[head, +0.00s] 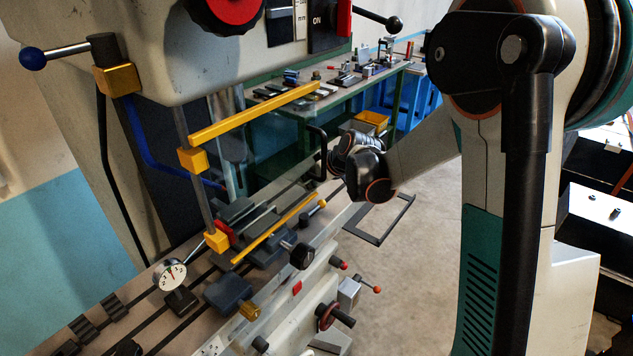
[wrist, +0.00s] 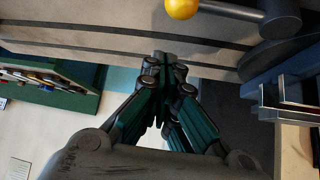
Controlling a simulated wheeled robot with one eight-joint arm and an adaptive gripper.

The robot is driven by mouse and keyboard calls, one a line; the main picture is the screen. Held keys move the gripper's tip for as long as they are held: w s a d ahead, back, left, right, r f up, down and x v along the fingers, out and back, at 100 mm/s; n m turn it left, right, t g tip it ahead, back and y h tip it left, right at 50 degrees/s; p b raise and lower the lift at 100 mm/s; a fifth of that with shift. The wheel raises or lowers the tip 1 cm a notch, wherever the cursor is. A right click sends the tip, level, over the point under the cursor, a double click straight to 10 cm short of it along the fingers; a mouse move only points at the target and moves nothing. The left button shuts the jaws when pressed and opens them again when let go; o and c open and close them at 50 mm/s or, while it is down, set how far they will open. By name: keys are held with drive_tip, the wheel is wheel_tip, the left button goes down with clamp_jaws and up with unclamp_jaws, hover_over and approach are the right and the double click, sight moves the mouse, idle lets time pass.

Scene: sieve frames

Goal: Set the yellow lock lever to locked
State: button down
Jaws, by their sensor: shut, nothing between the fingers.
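In the wrist view a lever with a round yellow knob (wrist: 182,9) on a short metal rod joins a dark round hub (wrist: 280,18) at the top right. The lever lies roughly level in that picture, beyond my fingertips and apart from them. Its lock marking is not visible. My gripper (wrist: 165,62) is shut and empty, with its tips pointing toward the pale machine side. In the head view the wrist (head: 360,165) is over the right edge of the machine table, and the fingers are mostly hidden. A small yellow-orange knob (head: 321,203) shows below it; I cannot tell if it is the same lever.
A yellow guard frame (head: 255,113) stands over the machine table (head: 150,290). A dial gauge (head: 170,274) and dark clamps sit on the table. Handwheels and knobs (head: 330,316) stick out at its front. A workbench (head: 345,95) with tools stands behind. Open floor lies to the right.

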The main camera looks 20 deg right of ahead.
sight(324, 201)
drive_tip(key=shift+w+a+f, duration=0.15)
drive_tip(key=shift+w+f, duration=0.1)
drive_tip(key=shift+f, duration=0.35)
drive_tip(key=shift+s+d+f+b, duration=0.1)
drive_tip(key=shift+s+d+b, duration=0.3)
drive_tip(key=shift+s, duration=0.5)
drive_tip(key=shift+s+d+f+b, duration=0.1)
drive_tip(key=shift+s+d+b, duration=0.25)
drive_tip(key=shift+s, duration=0.5)
drive_tip(key=shift+s+d+r+m+h, duration=0.1)
drive_tip(key=shift+s+d+m+h, duration=0.1)
drive_tip(key=shift+d+m+h, duration=0.15)
drive_tip(key=s+m+h, duration=0.1)
drive_tip(key=d+m+h, duration=0.1)
drive_tip(key=m, duration=0.1)
drive_tip(key=shift+s+t, duration=0.35)
drive_tip(key=shift+t, duration=0.05)
drive_tip(key=shift+s+d+m+h, duration=0.25)
drive_tip(key=shift+s+m+h, duration=0.55)
drive_tip(key=shift+m, duration=0.25)
drive_tip(key=shift+s+d, duration=0.15)
drive_tip(key=shift+d, duration=0.05)
drive_tip(key=shift+s+d, duration=0.1)
drive_tip(key=shift+s, duration=1.25)
drive_tip(key=shift+s+a, duration=0.25)
drive_tip(key=shift+s, duration=0.85)
